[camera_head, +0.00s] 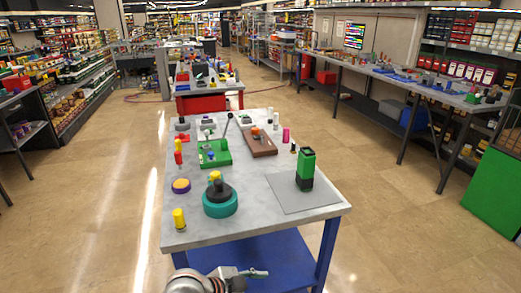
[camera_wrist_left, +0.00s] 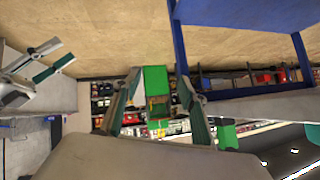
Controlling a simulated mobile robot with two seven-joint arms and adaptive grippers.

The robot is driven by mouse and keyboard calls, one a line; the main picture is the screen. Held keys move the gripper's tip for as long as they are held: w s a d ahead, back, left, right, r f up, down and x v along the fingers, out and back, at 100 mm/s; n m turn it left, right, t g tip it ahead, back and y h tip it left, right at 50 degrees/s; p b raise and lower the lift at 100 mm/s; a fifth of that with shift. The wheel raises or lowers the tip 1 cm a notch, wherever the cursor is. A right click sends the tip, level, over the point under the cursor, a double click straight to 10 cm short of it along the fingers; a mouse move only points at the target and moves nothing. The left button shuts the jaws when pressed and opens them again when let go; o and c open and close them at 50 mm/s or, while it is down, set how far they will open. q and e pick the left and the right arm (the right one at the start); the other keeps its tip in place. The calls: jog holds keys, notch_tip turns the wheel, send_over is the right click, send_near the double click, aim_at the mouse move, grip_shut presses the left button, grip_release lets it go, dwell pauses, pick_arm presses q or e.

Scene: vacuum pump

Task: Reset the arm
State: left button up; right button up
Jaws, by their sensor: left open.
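My left gripper (camera_head: 254,274) is at the bottom of the head view, beside the near edge of the worktable (camera_head: 250,222), pointing right. In the left wrist view its two fingers (camera_wrist_left: 158,82) stand apart with nothing between them. A green object beyond shows through the gap. My right gripper (camera_wrist_left: 45,60) is at the left of the left wrist view, its two green-padded fingers apart and empty. It is out of the head view. On the table stand a green and black block (camera_head: 305,170) on a grey mat (camera_head: 282,193) and a teal disc with a black top (camera_head: 220,203).
A green tray (camera_head: 214,153), a brown tray (camera_head: 260,146), a purple and yellow disc (camera_head: 181,186) and a yellow cylinder (camera_head: 179,218) are also on the table. A long bench (camera_head: 400,80) runs along the right. The floor around the table is open.

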pick_arm(q)
jog(key=s+a+f+n+t+y, duration=0.2)
jog(key=s+a+f+n, duration=0.3)
jog(key=s+a, duration=0.3)
jog(key=s+a+f+n+t+y, duration=0.2)
jog(key=s+a+f+n+y, duration=0.2)
jog(key=a, duration=1.1)
jog(key=s+f+n, duration=0.2)
jog(key=s+f, duration=0.2)
jog(key=s, duration=0.1)
jog(key=shift+f+n+t+y, duration=0.2)
jog(key=shift+n+t+y, duration=0.1)
jog(key=shift+t+y, duration=0.1)
jog(key=shift+s, duration=0.1)
